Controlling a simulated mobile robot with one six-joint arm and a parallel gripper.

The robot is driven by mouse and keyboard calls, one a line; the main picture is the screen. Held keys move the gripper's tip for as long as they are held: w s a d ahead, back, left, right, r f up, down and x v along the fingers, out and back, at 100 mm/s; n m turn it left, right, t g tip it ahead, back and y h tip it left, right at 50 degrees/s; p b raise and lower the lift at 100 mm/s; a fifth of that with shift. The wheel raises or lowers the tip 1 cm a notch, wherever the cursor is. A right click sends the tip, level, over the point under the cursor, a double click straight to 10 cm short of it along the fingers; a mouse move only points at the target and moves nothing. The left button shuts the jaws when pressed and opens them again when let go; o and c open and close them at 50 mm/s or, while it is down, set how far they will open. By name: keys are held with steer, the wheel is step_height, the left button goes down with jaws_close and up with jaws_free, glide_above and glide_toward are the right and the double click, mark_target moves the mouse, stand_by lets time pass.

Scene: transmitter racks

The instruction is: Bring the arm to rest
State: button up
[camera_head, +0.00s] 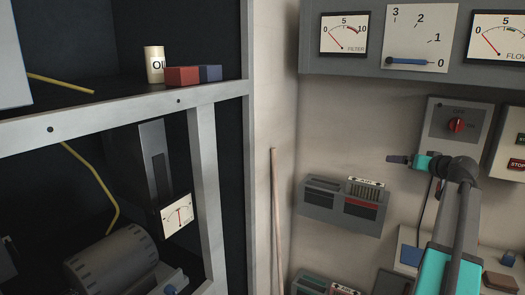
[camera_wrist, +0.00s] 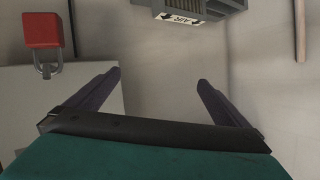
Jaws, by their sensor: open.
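My gripper (camera_head: 398,159) is at the right in the head view, at the end of my teal and grey arm, in front of the beige wall. In the wrist view my gripper (camera_wrist: 158,80) shows two dark fingers spread wide apart with nothing between them. It is open and empty. Only plain wall shows between the fingers.
A grey box with a red knob (camera_head: 456,125) is on the wall just right of my gripper. A vented wall unit (camera_head: 340,206) sits lower left of it. Gauges hang above. A metal rack (camera_head: 205,190) fills the left. The wrist view shows a red padlock (camera_wrist: 43,31).

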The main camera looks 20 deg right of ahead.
steer(key=w+a+f+n+g+y, duration=0.15)
steer(key=w+a+f, duration=0.25)
steer(key=a+f, duration=0.45)
steer(key=w+a+f+g+y, duration=0.15)
steer(key=w+a+f, duration=0.25)
steer(key=a+f, duration=0.45)
steer(key=w+a+f+n+y, duration=0.15)
steer(key=w+a+f, duration=0.4)
steer(key=f, duration=0.55)
steer(key=s+a+f+n+g+y, duration=0.1)
steer(key=s+a+f+g+y, duration=0.15)
steer(key=a+f, duration=0.9)
steer(key=s+a+f+n+g+y, duration=0.1)
steer(key=s+a+f+g, duration=0.15)
steer(key=a+f, duration=0.9)
steer(key=s+a+f+n+g, duration=0.2)
steer(key=s+a+f+g, duration=0.4)
steer(key=s+a+f, duration=1.3)
steer(key=s+f+g+h, duration=0.2)
steer(key=s+f+g, duration=0.15)
steer(key=s, duration=1.25)
steer(key=s+d+g+h, duration=0.1)
steer(key=s+d+h, duration=0.1)
steer(key=s, duration=0.5)
steer(key=shift+d+m, duration=0.4)
steer(key=shift+d, duration=0.3)
steer(key=shift+w+g, duration=0.1)
steer(key=shift+g, duration=0.15)
steer(key=shift+c, duration=0.4)
